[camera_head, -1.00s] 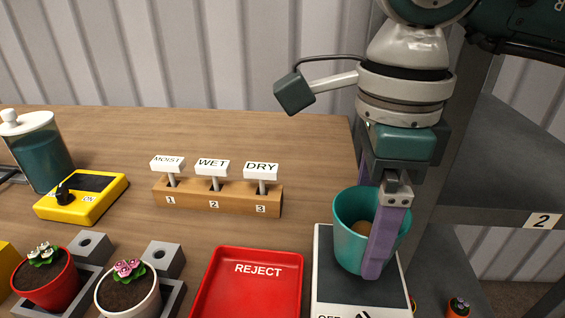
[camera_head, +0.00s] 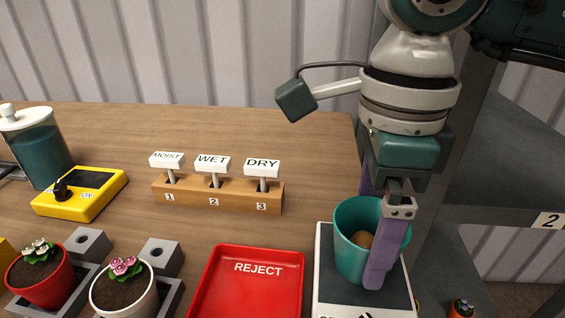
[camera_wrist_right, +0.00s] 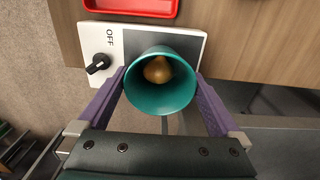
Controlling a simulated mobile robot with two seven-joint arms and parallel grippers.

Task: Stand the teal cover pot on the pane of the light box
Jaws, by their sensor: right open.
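The teal cover pot (camera_head: 350,258) is upright over the light box (camera_head: 322,250), with a brown round thing (camera_head: 364,240) inside it. In the right wrist view the pot (camera_wrist_right: 160,106) covers part of the dark pane (camera_wrist_right: 145,40). Its base is hidden there, so its contact with the pane is hard to tell. My right gripper (camera_head: 372,262) is open, one purple finger on each side of the pot, close to its wall. The far finger is mostly hidden in the head view. My left gripper is out of view.
A red REJECT tray (camera_head: 250,290) lies just left of the light box. The light box's knob (camera_wrist_right: 98,63) is beside the word OFF. A labelled wooden block (camera_head: 215,195) stands behind. A grey shelf (camera_head: 510,180) is at the right. Potted flowers (camera_head: 125,290) stand at the left.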

